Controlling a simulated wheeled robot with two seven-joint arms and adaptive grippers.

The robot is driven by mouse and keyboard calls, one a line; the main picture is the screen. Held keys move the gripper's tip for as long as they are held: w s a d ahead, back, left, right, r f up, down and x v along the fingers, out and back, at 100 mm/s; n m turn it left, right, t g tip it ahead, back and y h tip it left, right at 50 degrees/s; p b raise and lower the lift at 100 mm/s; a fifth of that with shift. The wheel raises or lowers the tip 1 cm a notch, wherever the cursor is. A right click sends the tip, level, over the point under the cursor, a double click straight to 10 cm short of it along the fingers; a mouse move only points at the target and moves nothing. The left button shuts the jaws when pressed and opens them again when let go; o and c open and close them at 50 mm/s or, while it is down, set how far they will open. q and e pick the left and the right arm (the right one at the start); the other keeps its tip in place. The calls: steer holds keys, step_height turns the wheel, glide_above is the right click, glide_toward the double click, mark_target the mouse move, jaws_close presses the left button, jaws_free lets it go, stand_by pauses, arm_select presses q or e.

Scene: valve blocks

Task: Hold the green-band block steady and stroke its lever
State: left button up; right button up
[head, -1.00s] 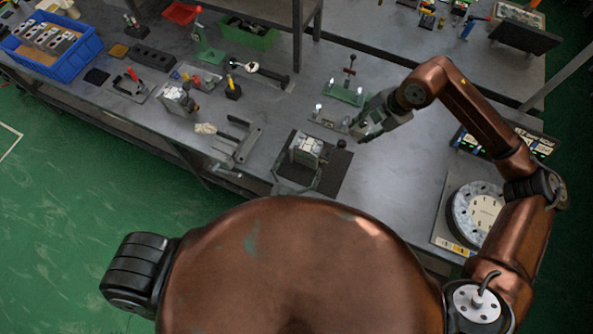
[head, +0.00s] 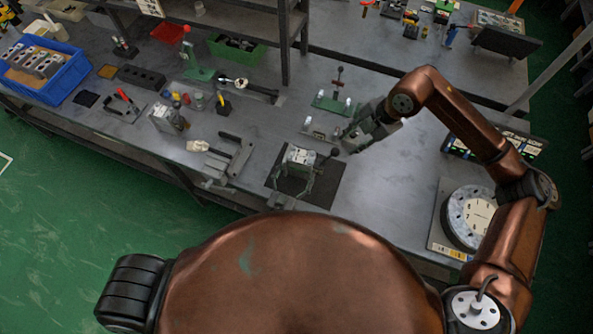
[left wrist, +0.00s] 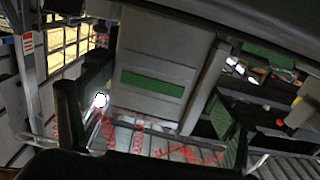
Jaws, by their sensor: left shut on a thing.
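The green-band block (head: 299,156) stands on a dark mat near the front of the bench. In the left wrist view its grey face with the green band (left wrist: 152,84) is between the fingers. My left gripper (head: 293,186) reaches it from the near side and is shut on it; its fingers also show in the left wrist view (left wrist: 150,140). The block's lever, with a black ball end (head: 335,152), sticks out to the right. My right gripper (head: 347,143) is just right of the ball, seemingly apart from it. Whether its fingers are open is too small to tell.
The mat (head: 327,186) has bare room right of the block. A grey forked fixture (head: 232,158) and another block (head: 166,119) lie to the left. A green-based stand (head: 333,103) is behind my right gripper. A round dial (head: 468,216) sits at the right.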

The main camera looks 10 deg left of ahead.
arm_select(q)
steer(key=shift+a, duration=0.2)
steer(key=c, duration=1.3)
steer(key=o, duration=2.2)
steer(key=shift+w, duration=0.1)
steer(key=shift+d, duration=0.1)
steer(key=v, duration=1.2)
